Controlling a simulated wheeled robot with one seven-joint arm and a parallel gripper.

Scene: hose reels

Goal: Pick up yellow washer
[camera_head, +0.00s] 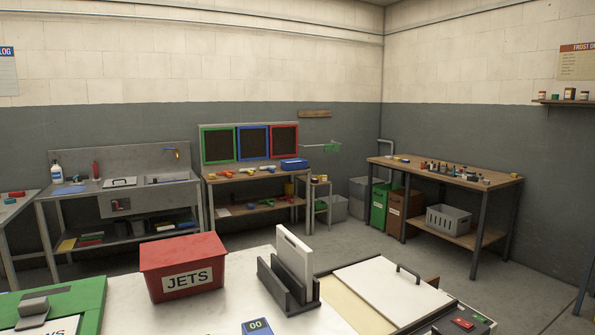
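I cannot make out a yellow washer for certain at this size. Small yellow pieces (272,171) lie on the middle workbench (225,179) among orange and other coloured parts. Another small yellow piece (404,160) lies near the left end of the right workbench (507,182), close to several small dark and metallic parts (447,168). Whether any of these is a washer cannot be told. My gripper does not show in the view.
A red JETS bin (182,265), a dark rack (288,288) with a pale panel, and a white lid (393,294) with a black handle stand close in front. A sink bench (120,193) stands back left. Grey floor (345,246) is open before the right workbench.

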